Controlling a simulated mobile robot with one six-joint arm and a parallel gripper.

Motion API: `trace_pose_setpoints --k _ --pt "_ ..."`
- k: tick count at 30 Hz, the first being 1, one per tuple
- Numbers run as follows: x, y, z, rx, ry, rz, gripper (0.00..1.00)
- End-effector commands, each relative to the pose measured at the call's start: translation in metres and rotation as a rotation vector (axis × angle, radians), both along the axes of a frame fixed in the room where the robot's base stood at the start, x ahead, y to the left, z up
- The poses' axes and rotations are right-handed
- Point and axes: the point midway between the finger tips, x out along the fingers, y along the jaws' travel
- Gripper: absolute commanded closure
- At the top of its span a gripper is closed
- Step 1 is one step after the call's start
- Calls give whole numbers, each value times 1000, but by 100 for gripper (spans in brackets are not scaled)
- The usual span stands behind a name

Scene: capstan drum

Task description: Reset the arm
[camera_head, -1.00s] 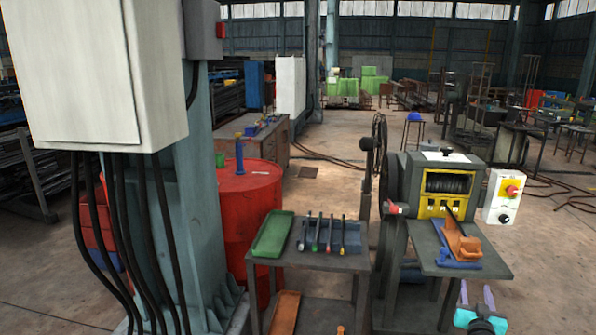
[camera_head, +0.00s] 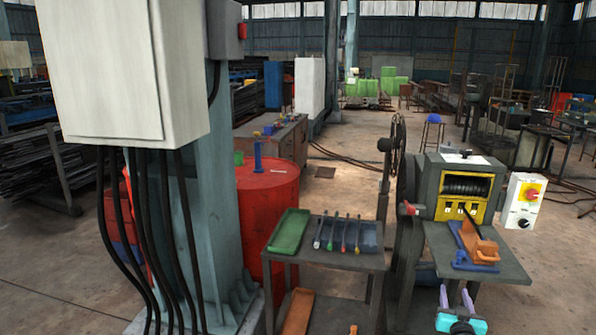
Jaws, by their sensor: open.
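My gripper (camera_head: 455,293) shows at the bottom right, low in front of the machine's side shelf. It has a teal body and two pale purple fingers held apart, with nothing seen between them. The capstan machine (camera_head: 425,190) is a dark grey housing with a yellow-framed opening. The dark ribbed drum (camera_head: 467,187) sits inside that opening. An orange block (camera_head: 478,245) on a blue base (camera_head: 472,266) rests on the machine's shelf (camera_head: 510,268), above and behind my gripper. The rest of my arm is out of view.
A small grey table (camera_head: 330,262) left of the machine holds a green tray (camera_head: 289,231) and several tools (camera_head: 338,232). A red drum barrel (camera_head: 270,195) and a teal column (camera_head: 215,190) stand further left. A white control box (camera_head: 523,200) is at right.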

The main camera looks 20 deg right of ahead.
Motion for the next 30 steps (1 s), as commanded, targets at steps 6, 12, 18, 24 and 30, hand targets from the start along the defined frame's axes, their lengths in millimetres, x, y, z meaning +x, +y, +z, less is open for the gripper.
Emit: trace_pose_setpoints --k 6,12,18,24,30 --pt "48 70 -34 40 27 113 56" --pt "79 133 -70 98 61 190 56" --pt "98 193 -115 166 132 236 56" --pt "103 251 -167 231 240 263 56" --pt "92 308 -225 287 387 276 56"
